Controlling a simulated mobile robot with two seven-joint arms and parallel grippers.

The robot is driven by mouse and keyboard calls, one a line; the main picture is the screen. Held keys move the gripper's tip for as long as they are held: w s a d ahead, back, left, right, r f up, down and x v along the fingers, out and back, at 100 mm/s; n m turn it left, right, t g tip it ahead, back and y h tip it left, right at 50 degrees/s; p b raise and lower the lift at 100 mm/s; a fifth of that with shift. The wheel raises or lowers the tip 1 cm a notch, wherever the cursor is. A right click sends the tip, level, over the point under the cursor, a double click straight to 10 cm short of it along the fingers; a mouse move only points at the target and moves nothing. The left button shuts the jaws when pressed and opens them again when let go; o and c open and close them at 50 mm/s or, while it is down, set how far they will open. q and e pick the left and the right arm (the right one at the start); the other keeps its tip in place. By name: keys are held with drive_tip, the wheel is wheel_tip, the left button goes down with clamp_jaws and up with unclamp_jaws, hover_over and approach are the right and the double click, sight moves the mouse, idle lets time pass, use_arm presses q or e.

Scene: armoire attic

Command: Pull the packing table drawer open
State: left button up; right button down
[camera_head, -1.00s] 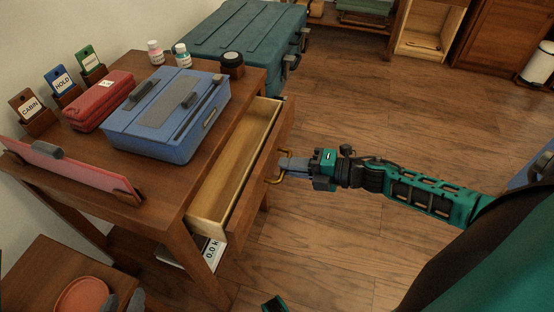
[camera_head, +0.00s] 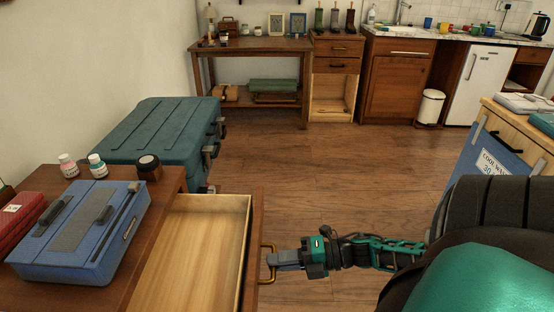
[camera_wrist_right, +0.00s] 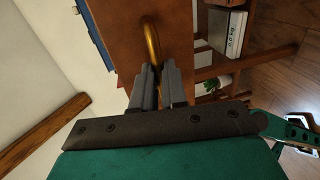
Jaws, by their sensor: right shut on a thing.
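The packing table (camera_head: 150,180) is brown wood, at the lower left of the head view. Its drawer (camera_head: 195,245) stands well out from the table, and its pale wooden inside looks empty. A brass loop handle (camera_head: 262,262) is on the drawer's front. My right gripper (camera_head: 273,261) is shut on this handle, its arm coming in from the right. In the right wrist view the brass handle (camera_wrist_right: 152,42) runs down between the grey fingertips of my right gripper (camera_wrist_right: 158,75). I cannot make out my left gripper.
A blue case (camera_head: 80,230) and small bottles (camera_head: 97,165) stand on the tabletop. A teal trunk (camera_head: 160,140) sits behind the table. A wooden-topped blue unit (camera_head: 510,130) is at the right. The wooden floor (camera_head: 340,170) between is clear.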

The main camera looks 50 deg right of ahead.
drive_tip(key=c, duration=1.3)
unclamp_jaws()
drive_tip(key=shift+o, duration=0.7)
drive_tip(key=p+v, duration=0.2)
drive_tip(key=v, duration=1.1)
